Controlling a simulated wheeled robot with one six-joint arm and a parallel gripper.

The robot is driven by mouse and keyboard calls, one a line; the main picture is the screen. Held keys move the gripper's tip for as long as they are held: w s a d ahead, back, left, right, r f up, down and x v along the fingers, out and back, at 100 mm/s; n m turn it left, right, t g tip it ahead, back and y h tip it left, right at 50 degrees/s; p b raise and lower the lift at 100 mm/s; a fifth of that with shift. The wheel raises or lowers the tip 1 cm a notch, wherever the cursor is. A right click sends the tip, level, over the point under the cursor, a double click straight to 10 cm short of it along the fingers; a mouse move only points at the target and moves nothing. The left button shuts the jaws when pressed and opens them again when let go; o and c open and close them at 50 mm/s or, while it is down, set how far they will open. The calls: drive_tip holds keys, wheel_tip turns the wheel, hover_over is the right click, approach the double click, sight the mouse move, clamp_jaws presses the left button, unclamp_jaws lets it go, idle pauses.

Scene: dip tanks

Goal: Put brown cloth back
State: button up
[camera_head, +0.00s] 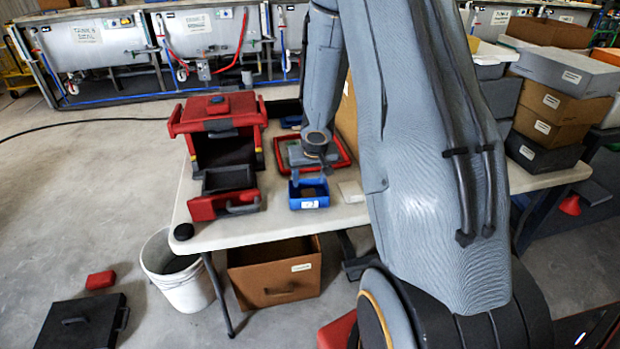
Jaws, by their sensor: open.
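My gripper (310,178) points down over a small blue bin (309,203) near the front of the white table (278,226). Its jaws are open, though the fingers are small and partly lost against the bin. A brownish patch shows inside the blue bin, under the gripper. It may be the brown cloth, but it is too small to tell. I see no other clear brown cloth. A red-rimmed tray (345,160) lies behind the bin, partly hidden by my arm.
A red and black cabinet (218,128) stands left of the bin, with a red drawer (226,203) in front. A white bucket (182,275) and brown box (273,275) are below. Stacked boxes (545,110) stand right. Tanks (205,33) line the back.

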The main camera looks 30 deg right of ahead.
drive_tip(key=s+a+r+n+p, duration=0.1)
drive_tip(key=s+a+r+p, duration=0.3)
drive_tip(key=r, duration=0.5)
drive_tip(key=s+a+r+p, duration=0.35)
drive_tip(key=s+r, duration=0.25)
drive_tip(key=r, duration=0.3)
drive_tip(key=s+a+r+n+g+y, duration=0.1)
drive_tip(key=s+a+r, duration=0.3)
drive_tip(key=s+a, duration=0.5)
drive_tip(key=s+n, duration=0.1)
drive_tip(key=s, duration=0.2)
drive_tip(key=shift+a+r+g, duration=0.25)
drive_tip(key=shift+r+g, duration=0.15)
drive_tip(key=shift+w, duration=0.1)
wheel_tip(320, 180, down, 8)
drive_tip(key=g+b, duration=0.1)
drive_tip(key=b, duration=0.5)
drive_tip(key=shift+b, duration=0.3)
